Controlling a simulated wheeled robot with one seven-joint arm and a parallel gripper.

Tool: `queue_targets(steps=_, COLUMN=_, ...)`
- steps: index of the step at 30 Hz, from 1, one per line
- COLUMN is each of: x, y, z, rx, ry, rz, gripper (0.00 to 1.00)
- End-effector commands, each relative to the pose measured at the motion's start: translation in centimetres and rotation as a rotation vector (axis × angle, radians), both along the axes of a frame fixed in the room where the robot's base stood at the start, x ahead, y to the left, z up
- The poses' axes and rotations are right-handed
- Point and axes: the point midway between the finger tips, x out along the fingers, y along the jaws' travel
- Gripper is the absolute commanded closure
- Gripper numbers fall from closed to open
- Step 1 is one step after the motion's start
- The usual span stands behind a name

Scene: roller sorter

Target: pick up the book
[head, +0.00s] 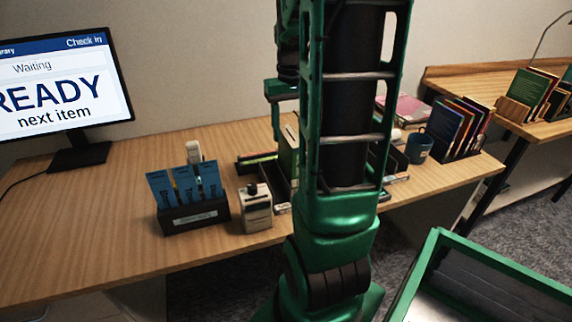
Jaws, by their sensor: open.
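My gripper (280,118) points down above the middle of the desk, partly hidden behind my own green arm; it is open. Just below it, a narrow green upright shape (287,158), probably a book, stands at a dark tray (283,208); my arm hides its right side. I cannot tell whether the gripper touches it. Other books are in view: a pink one (412,109) lies at the back of the desk, and several coloured ones (462,128) stand in a dark holder at the right. Which book is meant is not clear.
The wooden desk (100,225) carries a monitor (65,85) reading "READY next item", a holder of blue cards (190,215), a beige device (256,207) and a blue mug (418,148). A green-rimmed bin (500,262) stands front right. A second desk (480,85) holds more books.

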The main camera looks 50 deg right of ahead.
Motion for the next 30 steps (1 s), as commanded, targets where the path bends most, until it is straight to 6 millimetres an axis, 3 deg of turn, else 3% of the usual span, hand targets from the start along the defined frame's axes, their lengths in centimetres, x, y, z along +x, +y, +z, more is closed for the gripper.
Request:
queue_targets(steps=3, x=0.0, y=0.1, z=-1.8, rx=0.002, ry=0.002, rz=0.001, gripper=0.48)
queue_targets(steps=11, x=0.0, y=0.2, z=-3.7, rx=0.001, ry=-0.001, rz=0.002, gripper=0.48)
queue_targets(steps=21, x=-0.2, y=-0.1, z=-7.9, rx=0.001, ry=0.002, rz=0.001, gripper=0.48)
queue_targets(steps=30, x=-0.1, y=-0.1, z=-8.6, rx=0.0, ry=0.0, rz=0.002, gripper=0.48)
